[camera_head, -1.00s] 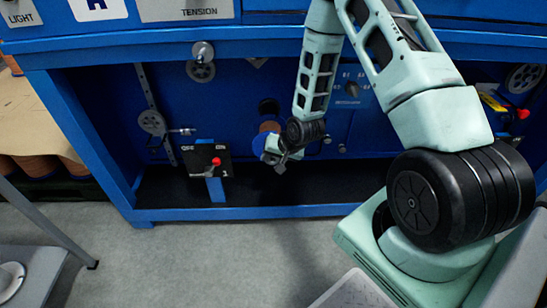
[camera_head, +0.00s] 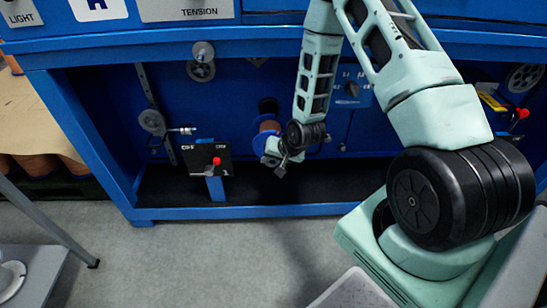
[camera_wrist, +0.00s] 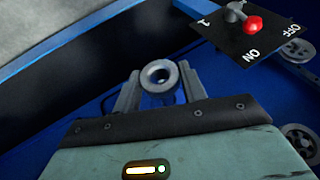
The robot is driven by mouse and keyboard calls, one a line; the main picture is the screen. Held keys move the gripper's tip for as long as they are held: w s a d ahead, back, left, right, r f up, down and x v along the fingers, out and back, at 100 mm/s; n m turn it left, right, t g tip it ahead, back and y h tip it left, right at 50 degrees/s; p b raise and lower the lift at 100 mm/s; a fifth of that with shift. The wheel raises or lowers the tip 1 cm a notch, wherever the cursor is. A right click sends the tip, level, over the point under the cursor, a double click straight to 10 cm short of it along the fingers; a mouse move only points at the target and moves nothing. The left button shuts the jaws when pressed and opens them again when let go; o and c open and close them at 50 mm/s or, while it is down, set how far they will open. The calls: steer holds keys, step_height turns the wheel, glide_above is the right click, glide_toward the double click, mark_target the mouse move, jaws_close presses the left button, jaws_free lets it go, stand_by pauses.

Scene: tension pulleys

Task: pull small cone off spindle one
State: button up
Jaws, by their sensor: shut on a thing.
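The small cone (camera_wrist: 158,76) is a grey ring-like piece with a dark central hole, in the middle of the wrist view. My gripper (camera_wrist: 160,92) is shut on it, with one grey finger on each side. In the head view my gripper (camera_head: 280,163) is low inside the blue machine bay, in front of a copper-coloured spool (camera_head: 268,126) with a blue flange (camera_head: 260,143). The cone cannot be made out clearly there. The spindle is hidden, so I cannot tell whether the cone is still on it.
A black switch plate (camera_head: 203,172) with a red-knobbed lever stands left of my gripper; it also shows in the wrist view (camera_wrist: 250,32). Grey pulleys (camera_head: 151,121) are on the bay's back wall. The bay floor (camera_head: 255,190) below my gripper is clear.

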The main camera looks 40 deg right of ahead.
steer(key=shift+s+a, duration=0.6)
steer(key=shift+s, duration=0.3)
steer(key=shift+s+a, duration=0.3)
steer(key=shift+s, duration=0.1)
steer(key=shift+s+a, duration=0.55)
steer(key=shift+s, duration=0.3)
steer(key=shift+s+a, duration=0.55)
steer(key=shift+s, duration=0.25)
steer(key=shift+w, duration=0.1)
steer(key=w+a+r+n+y, duration=0.2)
steer(key=w+a+r+n, duration=0.1)
steer(key=r, duration=0.3)
step_height(320, 180, up, 24)
steer(key=s+d+n+g+y+p, duration=0.1)
steer(key=n+p, duration=0.4)
steer(key=p, duration=2.2)
steer(key=shift+s+d+r+n+g+y+p, duration=0.3)
steer(key=shift+s+n+g+y, duration=0.15)
steer(key=shift+s+g, duration=0.35)
